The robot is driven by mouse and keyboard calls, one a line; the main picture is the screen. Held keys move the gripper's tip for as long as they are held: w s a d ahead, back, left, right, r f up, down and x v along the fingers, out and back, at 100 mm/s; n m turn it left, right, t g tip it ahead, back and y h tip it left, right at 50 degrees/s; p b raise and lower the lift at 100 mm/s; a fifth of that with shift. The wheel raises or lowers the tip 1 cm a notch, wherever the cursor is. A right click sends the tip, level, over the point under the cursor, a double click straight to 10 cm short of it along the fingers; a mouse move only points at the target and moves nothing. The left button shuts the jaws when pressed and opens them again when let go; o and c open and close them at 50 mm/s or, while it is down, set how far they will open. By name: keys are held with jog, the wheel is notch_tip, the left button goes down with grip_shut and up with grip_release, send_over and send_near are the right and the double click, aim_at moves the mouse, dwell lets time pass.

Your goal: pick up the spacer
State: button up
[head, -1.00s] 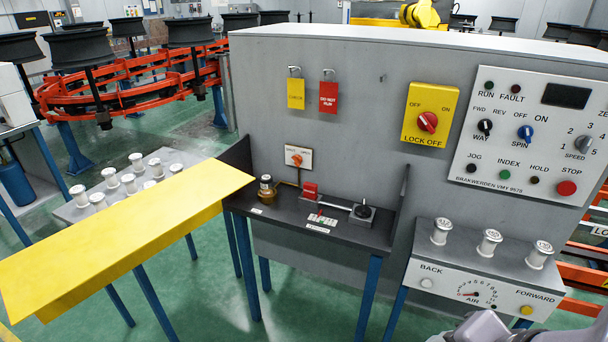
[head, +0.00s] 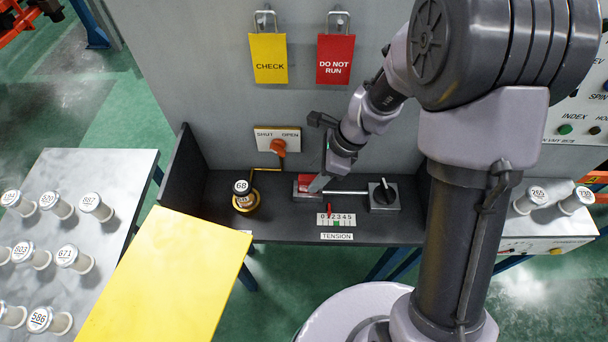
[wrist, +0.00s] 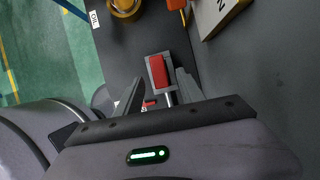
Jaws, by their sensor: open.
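A red block (head: 308,180), which I take for the spacer, sits in a small grey holder at the left end of a metal rod on the dark bench shelf. My gripper (head: 318,182) is over it from the right and hides part of it. In the wrist view the red block (wrist: 158,73) lies upright in the picture between the tips of my open gripper (wrist: 159,78). A gap shows on the left side; the right finger is close beside the holder. I cannot tell how far the fingertips reach down around it.
A brass pot labelled 68 (head: 242,195) stands left of the block. A dial block (head: 384,196) is at the rod's right end. The tension scale (head: 336,220) lies in front. The back panel carries an orange valve (head: 278,147). A yellow table (head: 165,285) stands front left.

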aim_at(309, 183)
jog(key=b+x, duration=0.2)
jog(key=x, duration=0.2)
jog(key=shift+a+f, duration=0.15)
jog(key=shift+f, duration=0.15)
jog(key=shift+r, duration=0.15)
jog(key=shift+w, duration=0.1)
grip_shut()
jog(key=shift+r, duration=0.1)
